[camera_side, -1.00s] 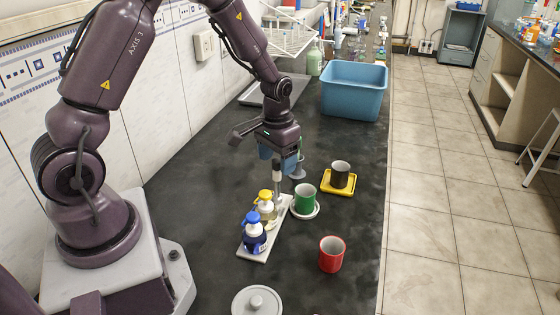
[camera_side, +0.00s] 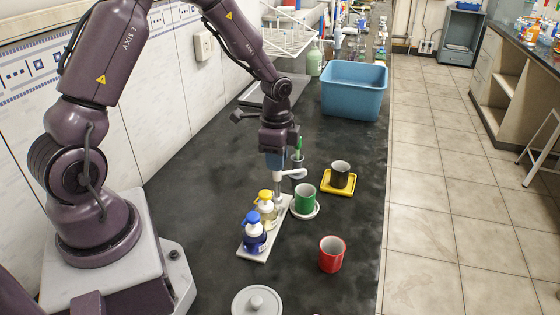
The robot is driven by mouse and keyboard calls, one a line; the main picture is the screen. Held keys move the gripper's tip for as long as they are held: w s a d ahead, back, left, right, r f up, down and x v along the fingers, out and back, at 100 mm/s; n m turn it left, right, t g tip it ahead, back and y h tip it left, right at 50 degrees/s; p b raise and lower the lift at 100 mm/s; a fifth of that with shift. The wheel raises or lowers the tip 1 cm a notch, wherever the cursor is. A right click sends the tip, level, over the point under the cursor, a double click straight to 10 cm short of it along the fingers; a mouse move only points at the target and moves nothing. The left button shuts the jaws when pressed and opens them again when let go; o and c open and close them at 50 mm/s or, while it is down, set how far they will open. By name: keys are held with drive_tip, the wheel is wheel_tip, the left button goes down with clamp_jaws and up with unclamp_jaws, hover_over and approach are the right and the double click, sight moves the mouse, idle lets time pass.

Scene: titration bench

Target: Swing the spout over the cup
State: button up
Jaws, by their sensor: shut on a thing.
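A dispenser with a white spout (camera_side: 291,173) stands at the far end of a light tray (camera_side: 257,249). My gripper (camera_side: 277,167) points down and is shut on the top of this dispenser; the jaws hide part of its head. The spout points right. Its tip shows above the green cup (camera_side: 304,200) in the picture; I cannot tell whether it is directly over the cup's mouth. The green cup stands upright on a white saucer (camera_side: 314,213), right of the tray.
A blue-topped pump bottle (camera_side: 254,236) and a yellow-topped one (camera_side: 266,209) stand on the tray. A dark cup (camera_side: 340,173) on a yellow saucer (camera_side: 337,189), a red cup (camera_side: 331,255), a grey holder (camera_side: 297,168) and a blue tub (camera_side: 354,92) are nearby.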

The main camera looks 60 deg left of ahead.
drive_tip(key=shift+m, duration=0.3)
drive_tip(key=m, duration=0.6)
idle(0.4)
drive_tip(key=o, duration=1.3)
drive_tip(key=shift+r, duration=0.1)
drive_tip(key=shift+r, duration=3.4)
